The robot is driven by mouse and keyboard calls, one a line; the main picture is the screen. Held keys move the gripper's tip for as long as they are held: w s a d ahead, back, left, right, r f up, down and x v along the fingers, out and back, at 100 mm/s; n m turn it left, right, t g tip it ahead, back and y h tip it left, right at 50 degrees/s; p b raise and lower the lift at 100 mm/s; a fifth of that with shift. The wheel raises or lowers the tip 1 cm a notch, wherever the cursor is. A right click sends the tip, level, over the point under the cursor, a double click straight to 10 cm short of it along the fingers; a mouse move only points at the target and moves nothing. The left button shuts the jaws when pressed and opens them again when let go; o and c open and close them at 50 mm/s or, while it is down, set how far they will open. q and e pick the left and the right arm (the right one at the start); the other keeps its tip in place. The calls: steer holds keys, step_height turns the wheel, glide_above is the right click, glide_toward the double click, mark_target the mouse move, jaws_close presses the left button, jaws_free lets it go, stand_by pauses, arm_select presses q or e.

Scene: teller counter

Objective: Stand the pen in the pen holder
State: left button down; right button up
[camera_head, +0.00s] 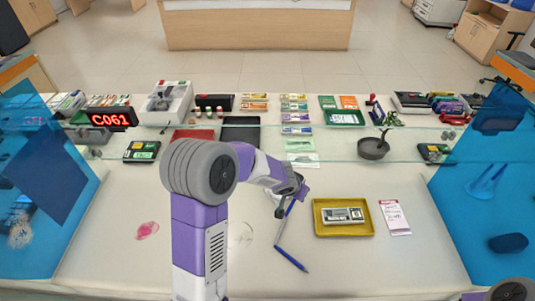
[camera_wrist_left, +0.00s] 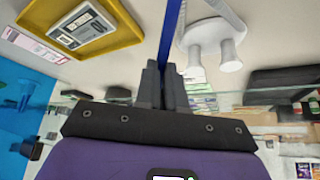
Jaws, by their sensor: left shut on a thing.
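My left gripper (camera_head: 291,191) is above the middle of the counter, shut on a slim blue pen (camera_head: 285,222). In the left wrist view the pen (camera_wrist_left: 171,30) runs from the fingertips (camera_wrist_left: 166,88) past the top edge. In the head view the pen slants down toward the front. A second blue length (camera_head: 291,259) continues from its lower end; I cannot tell whether it is a separate pen. A white round base with two short tubes (camera_wrist_left: 212,45), likely the pen holder, is right of the pen in the wrist view. In the head view a faint white outline (camera_head: 240,235) may be it.
A yellow tray (camera_head: 345,232) with a device inside and a white slip (camera_head: 395,217) lie right of the gripper. A dark round pot (camera_head: 373,149) stands behind. A glass screen crosses the counter, with blue side panels (camera_head: 480,190). The counter's front right is clear.

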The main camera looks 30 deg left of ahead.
arm_select(q)
steer(key=w+a+r+m+t+h+b, duration=0.2)
steer(key=w+a+r+t+h+b, duration=0.2)
steer(key=a+r+t+b, duration=0.65)
step_height(320, 180, down, 12)
steer(key=a+b, duration=0.2)
steer(key=b, duration=0.3)
steer(key=shift+a+t+b, duration=0.35)
steer(key=shift+t, duration=0.1)
stand_by(1.0)
steer(key=shift+s, duration=0.1)
steer(key=c, duration=1.1)
jaws_free()
